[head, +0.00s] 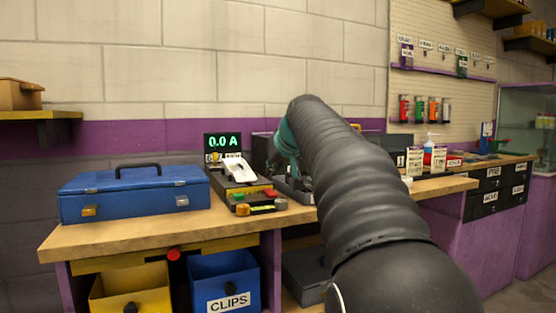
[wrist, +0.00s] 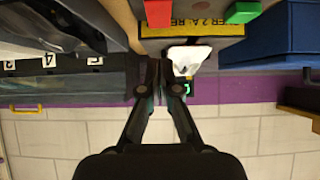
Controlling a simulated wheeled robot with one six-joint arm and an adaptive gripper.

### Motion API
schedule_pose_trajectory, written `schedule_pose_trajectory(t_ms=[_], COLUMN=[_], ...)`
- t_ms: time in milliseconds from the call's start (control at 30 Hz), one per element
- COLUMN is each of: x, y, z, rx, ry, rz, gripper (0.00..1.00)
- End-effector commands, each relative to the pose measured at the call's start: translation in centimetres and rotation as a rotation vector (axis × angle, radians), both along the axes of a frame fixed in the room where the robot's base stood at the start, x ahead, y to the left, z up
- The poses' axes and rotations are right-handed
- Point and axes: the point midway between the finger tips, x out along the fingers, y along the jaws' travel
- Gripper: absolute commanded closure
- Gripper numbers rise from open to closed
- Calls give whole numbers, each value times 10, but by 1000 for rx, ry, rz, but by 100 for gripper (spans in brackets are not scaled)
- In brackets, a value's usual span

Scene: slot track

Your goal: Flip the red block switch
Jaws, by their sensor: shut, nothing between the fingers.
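A control unit (head: 245,187) sits on the wooden bench, with a white lever-like part (head: 240,168) on top. A small red block (head: 270,193) and a green one (head: 240,197) are near its front. In the wrist view, which is upside down, the red block (wrist: 158,12) is at the top edge, left of the green block (wrist: 243,11). The white part (wrist: 190,58) is just right of the fingertips. My gripper (wrist: 155,66) is shut and empty, apart from the red block.
A blue toolbox (head: 135,194) stands left of the unit. A display (head: 222,142) reading 0.0 A stands behind it. A yellow label (wrist: 190,37) lies between the blocks and the white part. A grey rail with numbered tags (wrist: 60,64) is left of my fingers.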

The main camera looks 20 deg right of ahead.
Motion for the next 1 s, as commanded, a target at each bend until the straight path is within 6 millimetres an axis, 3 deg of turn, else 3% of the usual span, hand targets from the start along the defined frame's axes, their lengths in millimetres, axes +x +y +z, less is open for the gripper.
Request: schedule_pose_trajectory(t_ms=[100, 300, 1000], x=[0, 3, 7], y=[0, 0, 0], z=[-20, -35, -45], rx=[2, 0, 1], ry=[3, 1, 5], rz=[0, 0, 0], gripper=[100, 100, 100])
